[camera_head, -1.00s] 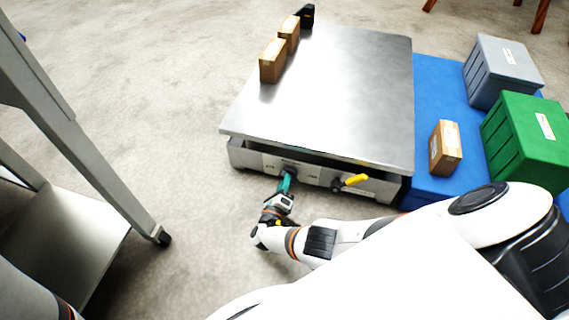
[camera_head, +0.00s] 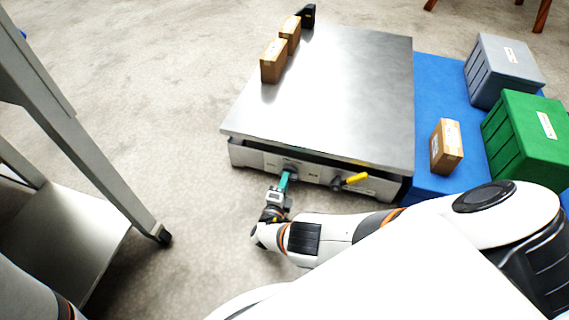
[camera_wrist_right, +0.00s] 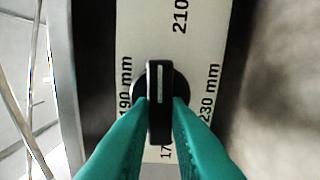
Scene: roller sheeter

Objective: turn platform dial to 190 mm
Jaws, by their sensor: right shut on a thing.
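The platform dial is a black knob (camera_wrist_right: 154,125) with a white line, on a pale scale plate on the front panel of the steel platform (camera_head: 345,85). In the right wrist view, the teal fingers of my right gripper (camera_wrist_right: 160,125) are shut on both sides of the knob. The white line points up in the picture, slightly left of the "210" label. "190 mm" is on the left, "230 mm" on the right, and a partly hidden "17" label is below. In the head view, my right gripper (camera_head: 284,181) is at the panel. My left gripper is not in view.
A yellow-handled lever (camera_head: 355,178) is right of the dial on the panel. Two cartons (camera_head: 273,62) stand on the platform's far left. A blue surface (camera_head: 437,85) holds a carton (camera_head: 446,146), a green bin (camera_head: 525,140) and a grey bin (camera_head: 502,70). A metal cart (camera_head: 75,235) stands left.

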